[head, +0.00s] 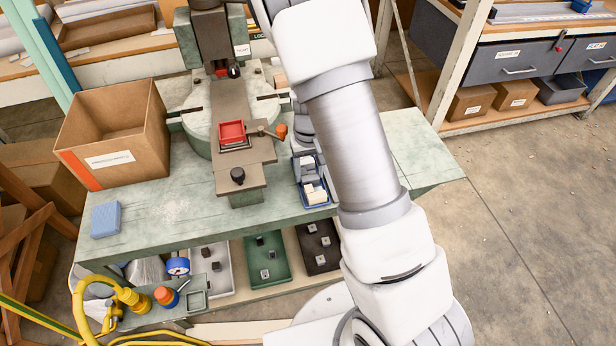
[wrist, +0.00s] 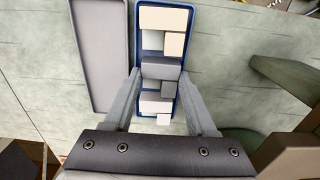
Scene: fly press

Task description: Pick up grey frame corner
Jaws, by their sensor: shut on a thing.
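In the wrist view, my gripper (wrist: 161,71) has its two fingers on either side of a grey frame corner (wrist: 161,68). It is shut on this piece, inside or just above a narrow blue tray (wrist: 137,30). More grey and pale pieces lie close below it in the picture, and cream pieces (wrist: 163,18) lie at the tray's upper end. In the head view, the blue tray (head: 325,205) stands on the green bench, right of the press, with cream pieces (head: 316,194) in it. My arm hides part of that area. I cannot tell whether the held piece is clear of the tray.
A shallow grey tray (wrist: 100,50) lies left of the blue tray in the wrist view and looks empty. The fly press (head: 225,110) stands left of my arm, with a red part (head: 232,132) on it. A cardboard box (head: 115,135) and blue block (head: 106,219) are farther left.

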